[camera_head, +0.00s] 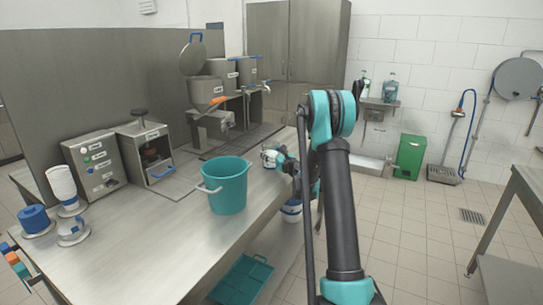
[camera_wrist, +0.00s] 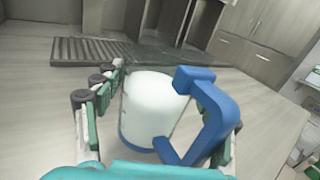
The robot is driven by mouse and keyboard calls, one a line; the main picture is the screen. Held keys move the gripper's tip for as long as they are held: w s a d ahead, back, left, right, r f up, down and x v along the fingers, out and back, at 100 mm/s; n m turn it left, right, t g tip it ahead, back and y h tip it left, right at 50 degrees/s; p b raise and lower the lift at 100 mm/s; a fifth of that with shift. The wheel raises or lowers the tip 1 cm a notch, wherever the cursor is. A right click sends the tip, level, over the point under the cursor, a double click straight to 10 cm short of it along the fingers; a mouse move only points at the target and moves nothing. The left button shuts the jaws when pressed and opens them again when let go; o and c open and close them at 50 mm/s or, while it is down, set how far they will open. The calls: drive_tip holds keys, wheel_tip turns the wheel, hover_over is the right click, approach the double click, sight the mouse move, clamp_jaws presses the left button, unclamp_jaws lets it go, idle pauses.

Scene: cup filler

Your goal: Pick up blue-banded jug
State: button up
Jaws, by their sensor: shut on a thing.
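The blue-banded jug (camera_wrist: 155,100) is white, with a blue band round its base and a big blue handle (camera_wrist: 215,110) on its right side. In the wrist view it stands upright between the fingers of my gripper (camera_wrist: 165,115). My gripper is shut on it, with the handle towards the right finger. In the head view the jug (camera_head: 268,156) is small and partly hidden by my gripper (camera_head: 281,159), near the right edge of the steel counter. I cannot tell whether its base touches the counter.
A teal bucket (camera_head: 226,186) stands on the counter (camera_head: 150,255) left of my gripper. Behind are a grated drain area (camera_head: 232,142) and steel pots with taps (camera_head: 220,72).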

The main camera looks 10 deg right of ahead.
wheel_tip(320, 180, up, 20)
idle(0.6)
